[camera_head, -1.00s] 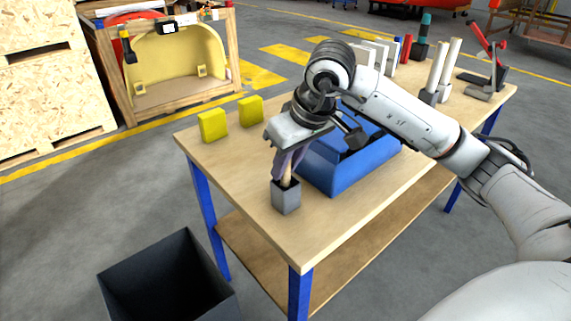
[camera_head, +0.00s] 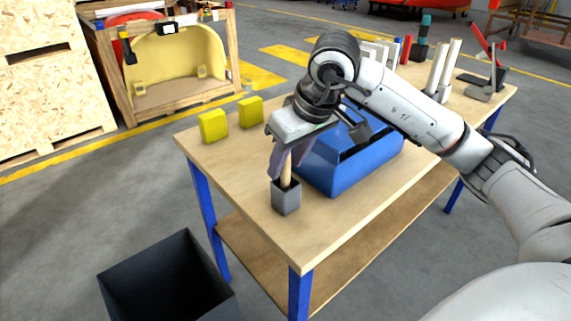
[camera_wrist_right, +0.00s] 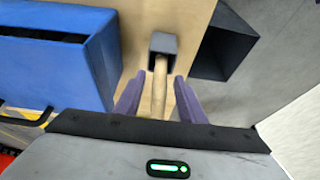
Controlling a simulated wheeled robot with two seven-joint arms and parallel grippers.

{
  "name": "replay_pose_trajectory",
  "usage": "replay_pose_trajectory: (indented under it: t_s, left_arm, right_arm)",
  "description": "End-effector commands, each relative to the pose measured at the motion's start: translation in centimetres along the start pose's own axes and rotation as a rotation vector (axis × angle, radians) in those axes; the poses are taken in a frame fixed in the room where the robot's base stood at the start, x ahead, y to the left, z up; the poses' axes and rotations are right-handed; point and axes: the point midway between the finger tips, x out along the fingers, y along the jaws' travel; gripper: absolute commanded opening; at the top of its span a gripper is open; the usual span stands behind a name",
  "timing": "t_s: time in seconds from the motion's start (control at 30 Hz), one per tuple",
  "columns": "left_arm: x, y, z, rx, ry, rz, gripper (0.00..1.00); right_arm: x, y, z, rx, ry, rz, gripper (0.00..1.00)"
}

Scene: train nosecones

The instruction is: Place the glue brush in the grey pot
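The grey pot (camera_head: 286,198) stands near the front corner of the wooden table; in the right wrist view its square opening (camera_wrist_right: 164,43) shows. The glue brush (camera_head: 287,172) stands in the pot, its light wooden handle (camera_wrist_right: 160,85) sticking up out of it; its lower end is hidden inside. My right gripper (camera_head: 287,158) is above the pot, fingers pointing down on either side of the handle. In the right wrist view the purple fingers (camera_wrist_right: 158,97) are spread, with gaps on both sides of the handle. My left gripper is not in view.
A blue box (camera_head: 345,165) stands right beside the pot. Two yellow blocks (camera_head: 213,126) are at the table's left. White tubes (camera_head: 436,75) and a red-handled tool (camera_head: 486,65) stand farther right. A dark open bin (camera_head: 168,280) is on the floor in front.

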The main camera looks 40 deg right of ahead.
Motion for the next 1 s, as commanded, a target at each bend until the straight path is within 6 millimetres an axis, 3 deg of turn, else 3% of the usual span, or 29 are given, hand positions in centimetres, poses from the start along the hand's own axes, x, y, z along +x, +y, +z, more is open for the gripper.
replay_pose_trajectory:
  t_s: [0.3, 0.5, 0.73, 1.0]
  left_arm:
    - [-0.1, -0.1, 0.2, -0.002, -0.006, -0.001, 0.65]
    - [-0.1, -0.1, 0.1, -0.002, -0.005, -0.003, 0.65]
    - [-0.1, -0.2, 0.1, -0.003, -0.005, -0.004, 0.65]
    - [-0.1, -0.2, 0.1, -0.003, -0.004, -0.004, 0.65]
  right_arm:
    - [-7.1, 0.0, -0.1, -0.001, 0.006, 0.002, 0.36]
    - [-9.8, 0.0, -0.1, -0.001, 0.003, 0.001, 0.36]
    - [-10.5, 0.0, 0.1, -0.001, 0.0, 0.001, 0.36]
    - [-9.9, -0.8, 0.2, 0.01, -0.01, -0.03, 0.36]
